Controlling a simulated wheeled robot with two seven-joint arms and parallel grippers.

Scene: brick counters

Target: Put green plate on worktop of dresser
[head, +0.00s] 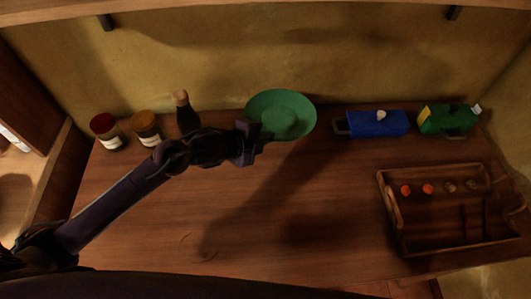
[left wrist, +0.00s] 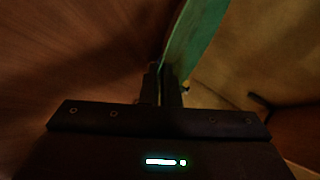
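The green plate (head: 282,115) is in my left gripper (head: 262,134), which is shut on its near-left rim. In the left wrist view the plate (left wrist: 190,42) shows edge-on between the two fingers (left wrist: 163,85). The plate is tilted, its face toward the head camera, near the back wall. Its shadow falls on the brown wooden worktop (head: 300,225), and it seems to be above the surface. How high is hard to tell. My right gripper is not in view.
Two lidded jars (head: 146,128) and a dark bottle (head: 186,115) stand at the back left. A blue container (head: 377,124) and a green container (head: 447,119) stand at the back right. A wooden tray (head: 394,215) with small items lies at the right. The worktop's middle is clear.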

